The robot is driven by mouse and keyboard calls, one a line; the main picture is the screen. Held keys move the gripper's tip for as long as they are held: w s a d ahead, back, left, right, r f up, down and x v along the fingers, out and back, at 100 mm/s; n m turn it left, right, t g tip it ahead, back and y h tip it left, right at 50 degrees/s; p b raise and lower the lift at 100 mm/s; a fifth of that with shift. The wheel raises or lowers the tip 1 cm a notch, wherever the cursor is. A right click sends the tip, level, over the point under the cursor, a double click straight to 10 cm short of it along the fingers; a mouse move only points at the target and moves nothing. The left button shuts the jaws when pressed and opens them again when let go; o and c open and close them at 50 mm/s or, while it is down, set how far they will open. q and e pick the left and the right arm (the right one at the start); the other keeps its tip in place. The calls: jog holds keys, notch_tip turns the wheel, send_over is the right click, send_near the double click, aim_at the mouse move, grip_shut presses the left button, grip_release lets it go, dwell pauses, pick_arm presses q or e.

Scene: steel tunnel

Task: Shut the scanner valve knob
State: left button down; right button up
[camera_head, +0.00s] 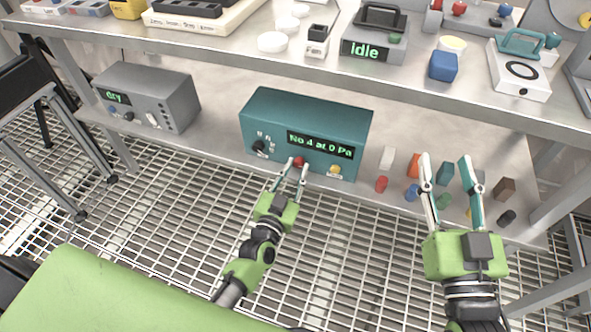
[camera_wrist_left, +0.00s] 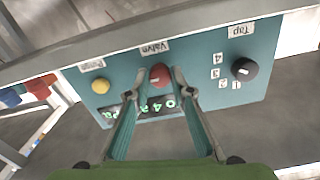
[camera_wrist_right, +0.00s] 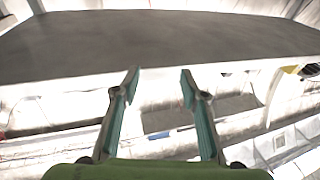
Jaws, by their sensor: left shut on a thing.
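The teal scanner (camera_head: 262,112) stands on the lower shelf, its display reading "No 4 at 0 Pa". Its red valve knob (camera_head: 299,161) is low on the front, between a black tap knob (camera_head: 259,147) and a yellow knob (camera_head: 334,170). In the left wrist view the red knob (camera_wrist_left: 160,76) sits by the "Valve" label, upside down, with a small pale mark on it. My left gripper (camera_head: 297,166) is shut on this knob, one fingertip on each side. My right gripper (camera_head: 445,165) is open and empty, in front of the shelf's right part.
A grey box (camera_head: 160,92) with a green display stands left on the lower shelf. Several small coloured blocks and cylinders, such as a red cylinder (camera_head: 381,184), lie right of the scanner. The upper worktop (camera_head: 230,50) overhangs the shelf. The grated floor (camera_head: 345,265) in front is clear.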

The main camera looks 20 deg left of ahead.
pick_arm(q)
jog(key=n+p, duration=0.2)
jog(key=n, duration=0.4)
jog(key=shift+n, duration=0.4)
jog(key=n, duration=0.2)
jog(key=shift+n, duration=0.3)
jog(key=n, duration=0.2)
jog(key=shift+n, duration=0.4)
jog(key=n, duration=0.2)
jog(key=shift+n, duration=1.8)
pick_arm(e)
notch_tip(320, 180, down, 9)
jog(key=d+g+h, duration=0.1)
jog(key=g, duration=0.3)
jog(key=shift+s+d+r, duration=0.15)
jog(key=shift+s+d, duration=0.05)
jog(key=shift+s, duration=0.2)
pick_arm(q)
jog(key=c, duration=1.8)
grip_release()
jog(key=shift+s, duration=0.1)
